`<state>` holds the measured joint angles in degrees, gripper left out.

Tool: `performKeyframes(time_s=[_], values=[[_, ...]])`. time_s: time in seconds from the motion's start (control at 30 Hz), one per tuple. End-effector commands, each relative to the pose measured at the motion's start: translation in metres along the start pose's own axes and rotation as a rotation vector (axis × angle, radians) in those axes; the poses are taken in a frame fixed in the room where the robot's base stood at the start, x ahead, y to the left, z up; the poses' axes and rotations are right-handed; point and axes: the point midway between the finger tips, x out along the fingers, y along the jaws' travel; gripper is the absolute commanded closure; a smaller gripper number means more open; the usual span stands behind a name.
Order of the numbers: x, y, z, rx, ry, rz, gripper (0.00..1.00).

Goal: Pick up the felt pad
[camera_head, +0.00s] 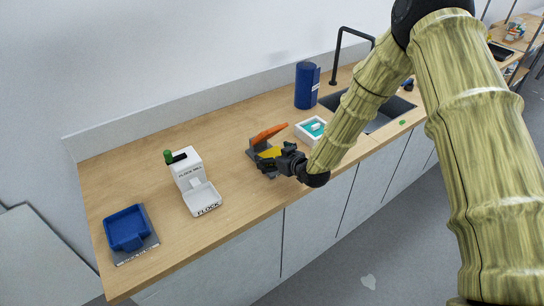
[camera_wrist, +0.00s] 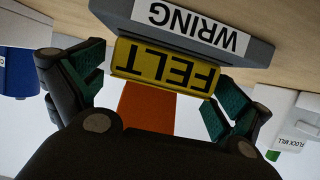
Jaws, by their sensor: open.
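The felt pad (camera_head: 268,152) is a yellow block beside my gripper in the head view. In the wrist view the pad (camera_wrist: 165,68), marked FELT, lies between my two teal-lined fingers, with a visible gap at the right one. My gripper (camera_wrist: 157,84) is open around it. In the head view my gripper (camera_head: 277,160) hides part of the pad. The pad is at a grey stand (camera_head: 253,160); a grey edge marked WRING (camera_wrist: 258,46) shows beside it in the wrist view. Whether the pad rests on the stand is hard to tell.
An orange piece (camera_head: 270,132) rises over the stand. A white box (camera_head: 301,135) with teal inside stands to the right, a blue cylinder (camera_head: 307,85) behind. A white flock mill (camera_head: 188,168) and blue tray (camera_head: 128,230) stand left. The sink (camera_head: 385,118) is farther right.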

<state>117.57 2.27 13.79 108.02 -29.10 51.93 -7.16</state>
Motion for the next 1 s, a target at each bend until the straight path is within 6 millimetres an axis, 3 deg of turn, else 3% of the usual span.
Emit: performKeyframes(time_s=[0.13,0.37,0.4,0.77,1.0], values=[[0.0,0.0,0.0,0.0,0.0,0.0,0.0],[0.0,0.0,0.0,0.0,0.0,0.0,0.42],[0.0,0.0,0.0,0.0,0.0,0.0,0.44],[-0.001,0.0,-0.001,0.0,0.0,0.001,0.44],[-0.006,0.0,-0.014,0.0,0.002,0.0,0.44]])
